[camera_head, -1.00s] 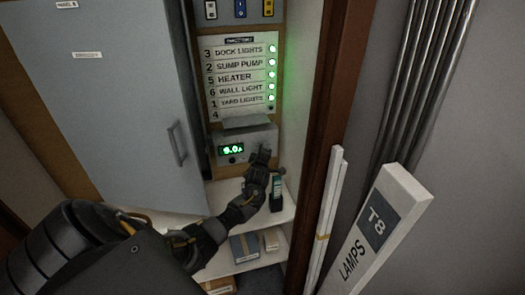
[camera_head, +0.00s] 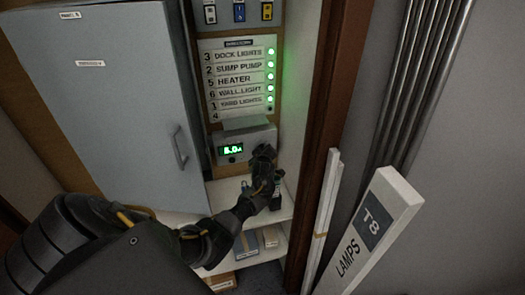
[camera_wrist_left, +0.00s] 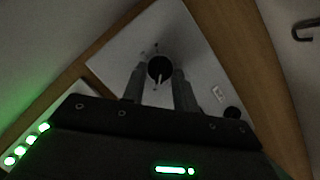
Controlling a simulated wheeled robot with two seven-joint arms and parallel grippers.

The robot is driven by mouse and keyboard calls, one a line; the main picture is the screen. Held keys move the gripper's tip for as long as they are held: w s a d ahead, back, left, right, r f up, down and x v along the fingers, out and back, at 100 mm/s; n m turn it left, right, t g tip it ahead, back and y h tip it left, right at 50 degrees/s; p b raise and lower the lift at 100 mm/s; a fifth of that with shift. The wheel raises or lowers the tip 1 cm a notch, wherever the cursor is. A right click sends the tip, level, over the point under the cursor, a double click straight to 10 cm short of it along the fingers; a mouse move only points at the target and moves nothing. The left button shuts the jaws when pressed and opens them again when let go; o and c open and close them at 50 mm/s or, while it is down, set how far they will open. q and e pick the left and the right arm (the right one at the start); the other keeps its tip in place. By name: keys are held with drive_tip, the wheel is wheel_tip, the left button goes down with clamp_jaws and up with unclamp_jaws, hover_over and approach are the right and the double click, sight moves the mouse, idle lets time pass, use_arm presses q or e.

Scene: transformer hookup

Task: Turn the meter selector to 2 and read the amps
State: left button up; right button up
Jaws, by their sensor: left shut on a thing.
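The grey meter box (camera_head: 257,138) sits under the label board, with a lit green display (camera_head: 230,149); its small digits look like 8.0 or 0.0 with an A. My left gripper (camera_head: 263,153) is at the right of the meter face and hides the selector in the head view. In the left wrist view, the round dark selector knob (camera_wrist_left: 160,68) with a white pointer mark sits between the two fingers of my left gripper (camera_wrist_left: 159,80), which is shut on it. The numbers around the knob are too small to read. My right gripper is out of view.
The label board (camera_head: 238,80) lists Sump Pump at 2; green lamps (camera_head: 270,64) glow beside its named rows. A grey cabinet door (camera_head: 110,100) stands left. A shelf (camera_head: 228,190) lies below. A lamps box (camera_head: 368,230) and a brown post (camera_head: 325,120) bound the right.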

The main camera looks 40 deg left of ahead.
use_arm(q)
drive_tip(key=o, duration=1)
drive_tip(key=shift+c, duration=0.2)
drive_tip(key=b+v, duration=0.1)
drive_tip(key=v, duration=0.9)
drive_tip(key=shift+s+d+b, duration=0.2)
drive_tip(key=shift+s+b, duration=0.15)
drive_tip(key=shift+r, duration=0.1)
